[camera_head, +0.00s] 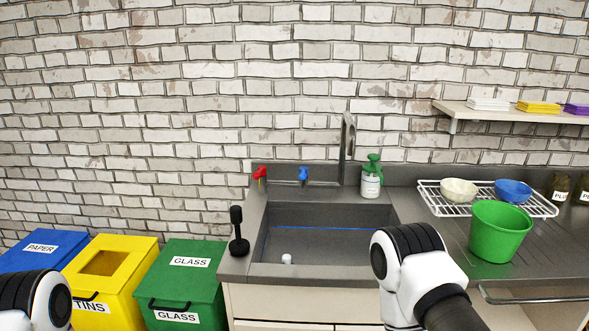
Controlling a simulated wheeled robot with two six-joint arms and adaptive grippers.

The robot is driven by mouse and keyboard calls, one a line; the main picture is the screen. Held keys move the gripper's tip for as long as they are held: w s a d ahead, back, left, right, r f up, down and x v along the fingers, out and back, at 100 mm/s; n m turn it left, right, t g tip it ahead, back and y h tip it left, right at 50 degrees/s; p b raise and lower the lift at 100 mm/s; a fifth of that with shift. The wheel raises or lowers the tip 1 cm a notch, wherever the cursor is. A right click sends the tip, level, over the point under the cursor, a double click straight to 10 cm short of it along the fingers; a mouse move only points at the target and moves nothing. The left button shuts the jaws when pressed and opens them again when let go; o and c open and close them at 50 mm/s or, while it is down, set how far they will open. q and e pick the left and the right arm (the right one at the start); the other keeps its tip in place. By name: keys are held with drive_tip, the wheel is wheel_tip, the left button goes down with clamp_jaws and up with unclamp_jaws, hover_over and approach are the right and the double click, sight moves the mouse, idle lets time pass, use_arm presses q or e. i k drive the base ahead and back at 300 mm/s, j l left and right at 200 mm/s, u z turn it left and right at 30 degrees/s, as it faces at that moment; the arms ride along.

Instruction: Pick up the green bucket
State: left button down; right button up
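The green bucket (497,233) stands upright on the grey counter to the right of the sink, in front of the wire dish rack. My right arm rises in the lower right of the head view, in front of the sink's right edge and left of the bucket, apart from it in the picture. Part of my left arm shows in the bottom left corner, in front of the bins. Neither gripper's fingers show in this view.
The sink (330,246) lies left of the bucket. A dish rack (541,207) with a cream bowl (459,190) and a blue bowl (513,191) is behind it. A soap bottle (371,181) stands behind the sink. A towel rail (535,297) runs along the counter front. Bins stand at left.

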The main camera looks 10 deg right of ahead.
sight(498, 229)
drive_tip(key=z, duration=1.6)
drive_tip(key=i+l+u, duration=0.15)
drive_tip(key=l+u, duration=0.25)
drive_tip(key=i+l+u, duration=0.1)
drive_tip(key=u, duration=0.3)
drive_tip(key=l, duration=0.1)
